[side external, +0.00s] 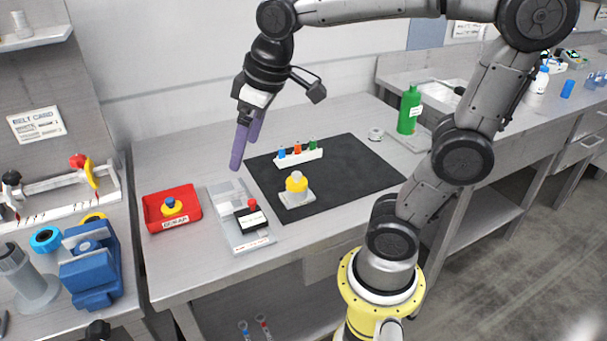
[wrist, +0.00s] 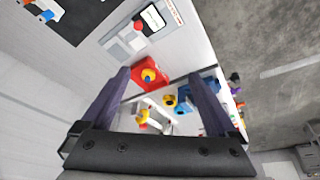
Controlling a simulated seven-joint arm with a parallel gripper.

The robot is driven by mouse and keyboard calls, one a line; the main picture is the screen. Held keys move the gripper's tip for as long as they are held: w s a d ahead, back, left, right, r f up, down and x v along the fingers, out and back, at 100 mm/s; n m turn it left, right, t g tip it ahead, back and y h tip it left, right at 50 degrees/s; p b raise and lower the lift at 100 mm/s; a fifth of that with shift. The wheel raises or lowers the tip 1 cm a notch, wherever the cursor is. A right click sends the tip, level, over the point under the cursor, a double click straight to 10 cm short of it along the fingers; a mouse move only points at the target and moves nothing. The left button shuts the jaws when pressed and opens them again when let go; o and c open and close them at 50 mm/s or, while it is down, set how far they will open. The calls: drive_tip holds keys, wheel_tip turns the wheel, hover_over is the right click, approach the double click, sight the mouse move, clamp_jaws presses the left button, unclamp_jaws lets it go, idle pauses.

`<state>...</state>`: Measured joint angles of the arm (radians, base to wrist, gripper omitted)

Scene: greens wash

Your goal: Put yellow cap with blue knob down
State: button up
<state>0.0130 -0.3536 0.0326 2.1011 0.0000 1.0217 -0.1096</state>
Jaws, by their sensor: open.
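The yellow cap with a blue knob (side external: 171,205) sits in a small red tray (side external: 152,222) at the left of the grey bench. The tray also shows in the wrist view (wrist: 136,79), with the yellow cap (wrist: 149,75) in it, between my fingers in the picture. My gripper (side external: 243,153), with purple fingers, is open and empty. It hangs in the air above the bench, to the right of the tray and well above it.
A grey fixture (side external: 228,210) holding a black box with a red top (side external: 252,219) stands right of the tray. A black mat (side external: 345,170) carries a yellow part (side external: 297,182) on a pale base and a vial rack (side external: 299,158). A blue device (side external: 90,270) stands at left.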

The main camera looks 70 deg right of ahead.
drive_tip(key=s+f+m+t, duration=0.1)
drive_tip(key=s+f, duration=0.3)
drive_tip(key=s, duration=0.6)
drive_tip(key=shift+s+a+f+t, duration=0.15)
drive_tip(key=shift+s+f+t, duration=0.15)
drive_tip(key=shift+t, duration=0.1)
